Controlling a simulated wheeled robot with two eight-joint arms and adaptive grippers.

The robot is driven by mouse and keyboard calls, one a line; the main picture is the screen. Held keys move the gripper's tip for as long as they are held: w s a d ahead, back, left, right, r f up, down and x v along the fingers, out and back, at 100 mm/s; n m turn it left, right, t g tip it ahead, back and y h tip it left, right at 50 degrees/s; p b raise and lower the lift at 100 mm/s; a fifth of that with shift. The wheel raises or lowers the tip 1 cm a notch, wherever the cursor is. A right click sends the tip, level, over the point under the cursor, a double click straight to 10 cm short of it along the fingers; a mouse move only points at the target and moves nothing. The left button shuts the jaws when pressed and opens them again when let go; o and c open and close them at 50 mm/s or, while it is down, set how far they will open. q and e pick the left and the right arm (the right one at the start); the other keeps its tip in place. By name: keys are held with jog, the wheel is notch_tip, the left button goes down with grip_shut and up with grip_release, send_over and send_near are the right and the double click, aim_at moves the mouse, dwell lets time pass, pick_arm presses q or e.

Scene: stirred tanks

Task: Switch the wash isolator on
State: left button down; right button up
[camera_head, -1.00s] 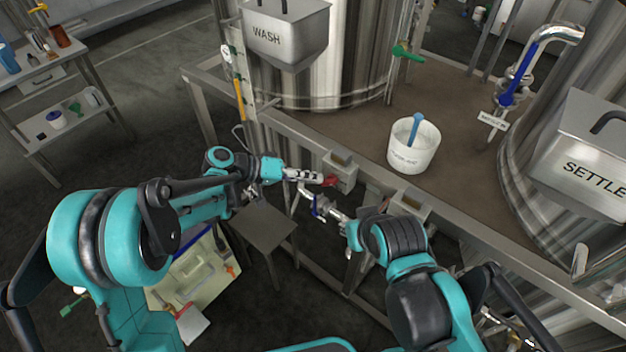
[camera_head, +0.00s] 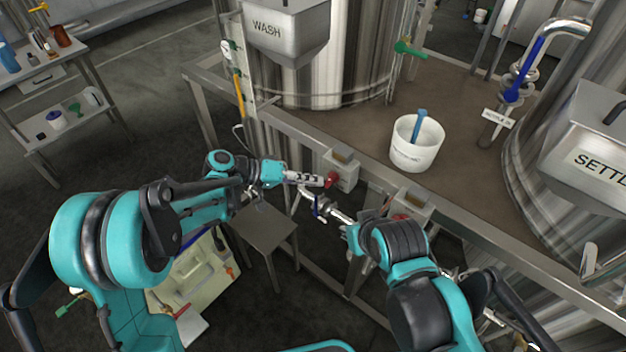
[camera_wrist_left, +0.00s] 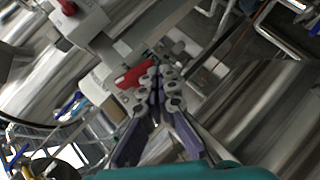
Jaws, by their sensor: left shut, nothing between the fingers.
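The wash isolator is a small grey box (camera_head: 341,172) with a red handle (camera_head: 331,179), on the frame rail below the WASH tank. My left gripper (camera_head: 318,181) is shut and empty, its fingertips right at the red handle. In the left wrist view the shut fingertips (camera_wrist_left: 158,82) lie beside the red handle (camera_wrist_left: 133,76) and overlap its edge; I cannot tell whether they touch it. Part of the box is hidden behind the fingers. My right arm comes in from the right; its gripper (camera_head: 335,213) is small and I cannot tell its jaw state.
A second grey box (camera_head: 411,203) with a red knob (camera_head: 401,217) sits further right on the rail, close to my right arm. A white bucket (camera_head: 417,150) stands on the platform. A small grey table (camera_head: 265,228) stands below my left gripper.

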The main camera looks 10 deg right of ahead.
pick_arm(q)
jog(key=shift+s+d+r, duration=0.3)
jog(key=shift+s+d, duration=0.1)
jog(key=shift+s, duration=0.2)
pick_arm(e)
jog(key=shift+w+a+r, duration=0.1)
jog(key=shift+r, duration=0.05)
